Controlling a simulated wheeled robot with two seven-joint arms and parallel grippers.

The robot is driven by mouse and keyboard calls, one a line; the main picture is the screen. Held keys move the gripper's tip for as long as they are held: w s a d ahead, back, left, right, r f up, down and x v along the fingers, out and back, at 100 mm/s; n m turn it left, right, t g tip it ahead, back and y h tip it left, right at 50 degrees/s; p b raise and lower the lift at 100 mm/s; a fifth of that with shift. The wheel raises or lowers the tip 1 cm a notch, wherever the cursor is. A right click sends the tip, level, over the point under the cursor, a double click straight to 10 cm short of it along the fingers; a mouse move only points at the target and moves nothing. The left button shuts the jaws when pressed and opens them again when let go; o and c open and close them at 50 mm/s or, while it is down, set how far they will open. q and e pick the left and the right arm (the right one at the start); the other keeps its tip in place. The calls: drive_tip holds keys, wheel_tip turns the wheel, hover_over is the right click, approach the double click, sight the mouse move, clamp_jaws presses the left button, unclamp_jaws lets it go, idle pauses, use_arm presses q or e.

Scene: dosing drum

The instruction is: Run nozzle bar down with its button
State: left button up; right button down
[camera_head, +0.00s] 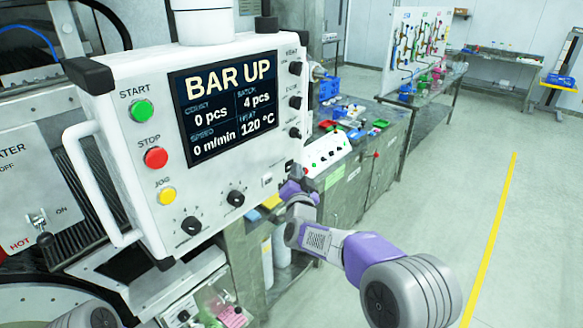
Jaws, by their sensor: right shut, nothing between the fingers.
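The white control panel (220,190) fills the upper left. Its screen (225,105) reads "BAR UP", 0 pcs, batch 4 pcs, 0 m/min and 120 °C. On its left side are a green START button (142,110), a red STOP button (156,158) and a yellow JOG button (167,195). My right gripper (289,190) is shut and empty at the panel's lower right corner, close to a small fitting (267,180). I cannot tell whether it touches the panel. I cannot make out a button labelled for the nozzle bar, nor the bar itself. My left gripper is out of view.
A white handle (90,185) sticks out at the panel's left. A heater switch plate (35,205) stands further left. Behind the panel are a white box with knobs (326,152) and a cluttered grey bench (385,120). The floor at right, with a yellow line (490,240), is clear.

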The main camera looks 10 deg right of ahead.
drive_tip(key=shift+s+d+b, duration=0.45)
drive_tip(key=shift+s+b, duration=0.15)
drive_tip(key=shift+b, duration=0.1)
drive_tip(key=shift+s+d+b, duration=0.75)
drive_tip(key=shift+s+d, duration=0.05)
drive_tip(key=shift+s, duration=0.2)
drive_tip(key=shift+s+d+b, duration=0.75)
drive_tip(key=shift+s, duration=0.25)
drive_tip(key=shift+f, duration=0.1)
